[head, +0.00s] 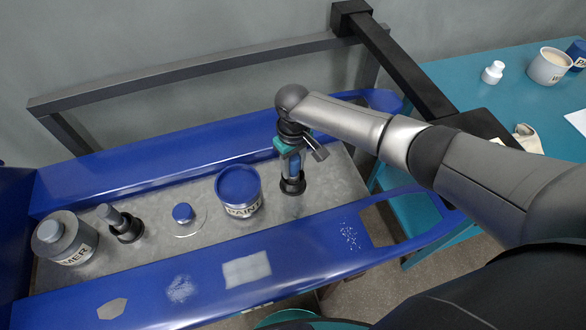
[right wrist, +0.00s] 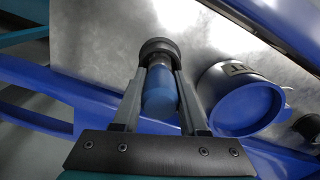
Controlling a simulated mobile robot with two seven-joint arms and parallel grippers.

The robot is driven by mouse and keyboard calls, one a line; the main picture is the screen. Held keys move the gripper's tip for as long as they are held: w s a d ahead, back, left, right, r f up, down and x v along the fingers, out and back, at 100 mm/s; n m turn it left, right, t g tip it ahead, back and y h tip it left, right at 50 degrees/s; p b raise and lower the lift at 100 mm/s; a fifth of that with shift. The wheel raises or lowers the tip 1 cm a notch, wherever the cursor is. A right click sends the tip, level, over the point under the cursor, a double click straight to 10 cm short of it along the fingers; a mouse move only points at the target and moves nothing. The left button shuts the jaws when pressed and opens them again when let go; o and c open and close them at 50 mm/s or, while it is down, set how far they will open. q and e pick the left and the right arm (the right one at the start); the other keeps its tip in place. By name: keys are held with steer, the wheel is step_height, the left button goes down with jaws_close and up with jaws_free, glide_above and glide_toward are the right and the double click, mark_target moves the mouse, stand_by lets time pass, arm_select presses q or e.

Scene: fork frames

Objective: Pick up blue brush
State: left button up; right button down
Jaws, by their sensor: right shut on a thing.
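The brush's lower end is hidden in the holder. My left gripper is not in view.
A blue-lidded paint can (head: 238,187) stands just left of the brush. A small blue-topped item (head: 183,213), another holder with a grey-handled tool (head: 122,223) and a primer can (head: 62,240) stand farther left. Blue rails (head: 180,150) border the surface. A teal table (head: 500,98) is at right.

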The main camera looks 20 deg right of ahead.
steer(key=shift+r, duration=0.15)
arm_select(q)
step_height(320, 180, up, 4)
steer(key=p, duration=0.4)
arm_select(e)
step_height(320, 180, up, 20)
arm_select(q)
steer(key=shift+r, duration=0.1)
arm_select(e)
steer(key=shift+a+f, duration=0.1)
steer(key=shift+f, duration=0.1)
